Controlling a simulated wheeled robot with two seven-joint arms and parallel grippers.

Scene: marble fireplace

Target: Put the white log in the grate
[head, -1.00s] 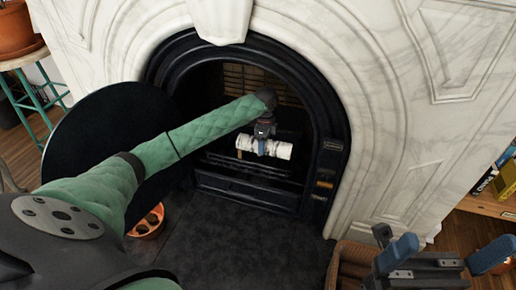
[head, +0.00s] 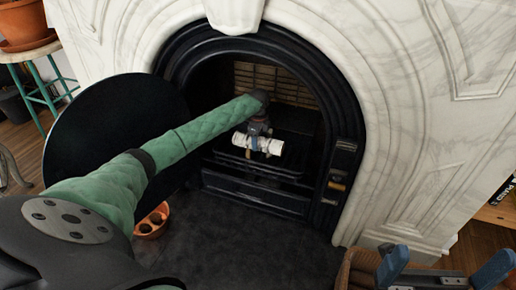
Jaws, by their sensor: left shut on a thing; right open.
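The white log (head: 270,146) is held sideways inside the fireplace opening. My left gripper (head: 256,141) is shut on it, with a finger across the log's middle. The log is over the dark grate (head: 258,167) at the front of the firebox. I cannot tell whether it touches the grate. My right gripper (head: 440,268) is at the bottom right, open and empty, apart from the fireplace.
A round black disc (head: 85,140) stands at the left of the opening. An orange bowl (head: 150,229) with dark lumps sits on the dark hearth (head: 240,245). A wicker basket (head: 358,268) is near my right gripper. A plant stand (head: 40,85) is far left.

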